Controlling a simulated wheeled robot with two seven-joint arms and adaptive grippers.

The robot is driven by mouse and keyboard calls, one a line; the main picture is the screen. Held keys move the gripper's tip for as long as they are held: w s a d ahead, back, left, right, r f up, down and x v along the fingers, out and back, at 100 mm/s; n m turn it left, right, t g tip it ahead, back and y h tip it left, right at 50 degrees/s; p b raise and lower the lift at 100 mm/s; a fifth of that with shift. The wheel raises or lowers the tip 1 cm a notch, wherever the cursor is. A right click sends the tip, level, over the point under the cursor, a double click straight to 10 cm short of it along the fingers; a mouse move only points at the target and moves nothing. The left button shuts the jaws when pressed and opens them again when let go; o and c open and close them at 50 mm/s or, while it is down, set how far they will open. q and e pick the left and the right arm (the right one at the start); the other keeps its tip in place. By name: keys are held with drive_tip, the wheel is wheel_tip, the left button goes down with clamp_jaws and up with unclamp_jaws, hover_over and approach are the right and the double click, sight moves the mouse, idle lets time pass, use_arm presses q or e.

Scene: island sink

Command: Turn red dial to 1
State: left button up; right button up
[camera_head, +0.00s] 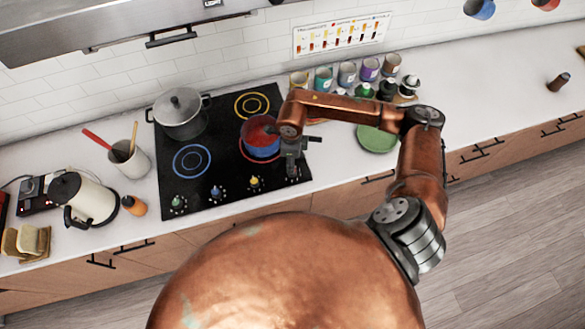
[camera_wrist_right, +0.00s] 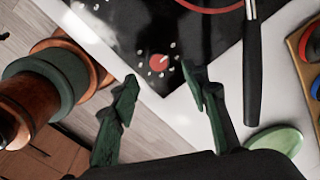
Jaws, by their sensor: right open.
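The red dial (camera_wrist_right: 158,63) sits on the black cooktop near its front corner, with white marks around it. It shows in the right wrist view, ahead of and roughly between my right gripper's fingertips (camera_wrist_right: 161,80). The fingers are apart with nothing between them, and I see no contact with the dial. In the head view my right gripper (camera_head: 292,170) points down over the front right corner of the cooktop (camera_head: 222,172) and hides most of the red dial. The number the dial points at is too small to read. My left gripper is not in view.
Green (camera_head: 177,203), blue (camera_head: 216,192) and yellow (camera_head: 254,182) dials line the front edge. A green plate (camera_head: 377,139) lies to the right.

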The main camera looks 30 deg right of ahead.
wheel_tip(320, 180, down, 6)
drive_tip(key=shift+f+p, duration=0.25)
drive_tip(key=shift+p, duration=0.4)
drive_tip(key=shift+c, duration=0.6)
clamp_jaws()
drive_tip(key=m+b, duration=0.2)
drive_tip(key=m, duration=0.1)
drive_tip(key=shift+m, duration=0.3)
drive_tip(key=shift+w+m+b, duration=0.1)
drive_tip(key=shift+m+b, duration=0.55)
drive_tip(key=shift+m, duration=1.35)
